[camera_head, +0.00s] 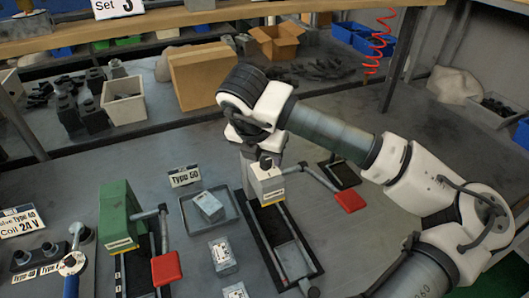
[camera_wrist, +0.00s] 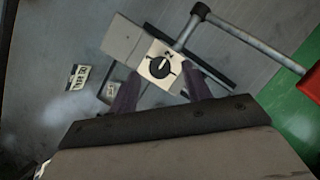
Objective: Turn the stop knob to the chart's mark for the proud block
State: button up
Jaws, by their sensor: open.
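My gripper (camera_head: 262,152) points down just above a light block (camera_head: 268,186) held in a dark slide with a red-handled clamp. In the wrist view, my gripper (camera_wrist: 160,84) is open, its fingers on either side of a round dark knob (camera_wrist: 159,67) with a pointer, on a pale square face. A small mark shows beside the knob; I cannot read it surely. Whether the fingers touch the knob is unclear. A grey block (camera_head: 208,207) sits in a tray; another block (camera_head: 223,256) stands in front. Which block is proud, I cannot tell.
A green block (camera_head: 117,212) stands in a second red-handled clamp at the left. Signs read "Type 50" (camera_head: 185,176) and "Coil 24 V" (camera_head: 22,222). A blue-handled tool (camera_head: 71,280) lies at front left. The red clamp handle (camera_head: 350,201) juts out right of the block.

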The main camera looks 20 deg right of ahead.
jog(key=shift+x, duration=0.9)
jog(key=shift+c, duration=0.2)
jog(key=c, duration=0.9)
jog(key=shift+c, duration=0.2)
